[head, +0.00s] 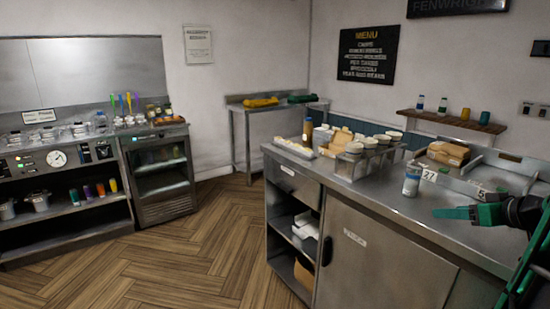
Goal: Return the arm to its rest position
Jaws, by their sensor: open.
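My gripper (452,212) is at the right edge of the head view, over the steel counter (420,222). Its green fingers point left and nothing shows between them. The fingers overlap from this angle, so the gap between them is hard to see. My dark wrist and green arm links run out of the picture at the lower right. A blue-and-white can (412,180) stands upright on the counter just to the left of and behind the fingertips, apart from them.
Behind the gripper are numbered steel bays (455,184) and a cardboard box (448,153). A rack of white cups (371,146) stands farther left. A wall shelf (452,122) holds bottles and cups. The wooden floor (190,255) is clear between this counter and the frying range (60,160).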

